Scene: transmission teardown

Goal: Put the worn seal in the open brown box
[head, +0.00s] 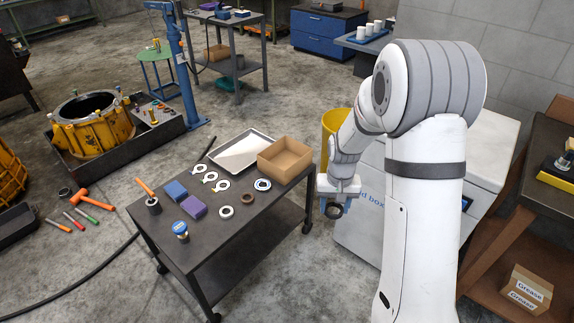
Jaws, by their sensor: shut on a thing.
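My gripper (336,200) is shut on a dark ring (333,212), which looks like the worn seal. The ring hangs below the fingers, just past the right edge of the cart and in front of a white cabinet. The open brown box (270,164) stands at the back right of the cart top (205,240), left of my gripper and apart from it. Its top is open, and the part of its inside that shows looks empty.
A metal tray (216,148) lies left of the box. White discs (221,185), a brown ring (247,198), a pale ring (226,212), a purple block (193,207) and a blue-topped can (181,231) are on the cart. A yellow bin (336,124) stands behind my wrist.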

